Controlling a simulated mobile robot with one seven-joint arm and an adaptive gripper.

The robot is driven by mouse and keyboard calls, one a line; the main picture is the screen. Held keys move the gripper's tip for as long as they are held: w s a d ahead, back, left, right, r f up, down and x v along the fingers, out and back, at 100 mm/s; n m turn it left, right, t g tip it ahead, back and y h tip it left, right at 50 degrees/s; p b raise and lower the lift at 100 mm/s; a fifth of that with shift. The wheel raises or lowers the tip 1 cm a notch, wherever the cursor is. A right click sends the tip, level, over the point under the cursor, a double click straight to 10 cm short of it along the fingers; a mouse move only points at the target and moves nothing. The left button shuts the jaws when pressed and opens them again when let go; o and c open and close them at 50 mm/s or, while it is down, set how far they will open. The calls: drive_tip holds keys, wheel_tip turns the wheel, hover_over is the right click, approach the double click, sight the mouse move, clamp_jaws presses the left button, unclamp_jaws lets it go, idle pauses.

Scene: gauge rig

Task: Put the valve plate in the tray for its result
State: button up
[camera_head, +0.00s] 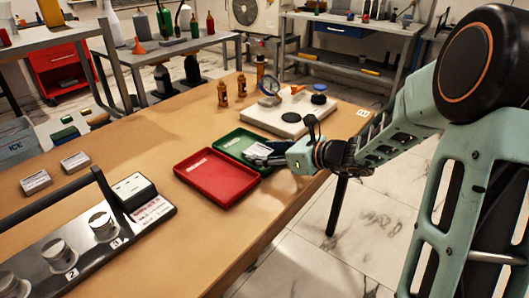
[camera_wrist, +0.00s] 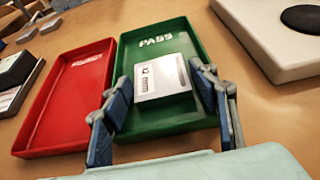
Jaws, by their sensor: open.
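The valve plate (camera_wrist: 163,77), a pale silver block with a printed label, lies in the green tray (camera_wrist: 150,123) marked PASS. Its near part rests on or close to the tray floor; exact contact is hard to tell. My gripper (camera_wrist: 160,80) is open, with one blue-padded finger on each side of the plate and visible gaps to it.
A white platform (camera_head: 285,118) with dark and blue discs stands just behind the green tray. A gauge rig (camera_head: 85,245) with numbered knobs is at front left. Two small plates (camera_head: 75,161) lie at left. Orange bottles (camera_head: 222,94) stand behind. Bare table lies left of the trays.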

drive_tip(key=shift+r, duration=0.2)
drive_tip(key=shift+s+d+r+p, duration=0.15)
drive_tip(key=shift+d+r+p, duration=0.1)
drive_tip(key=shift+p, duration=0.1)
drive_tip(key=p+v, duration=0.3)
drive_tip(key=v, duration=0.8)
drive_tip(key=shift+s+d+f, duration=0.1)
drive_tip(key=shift+s+d, duration=0.05)
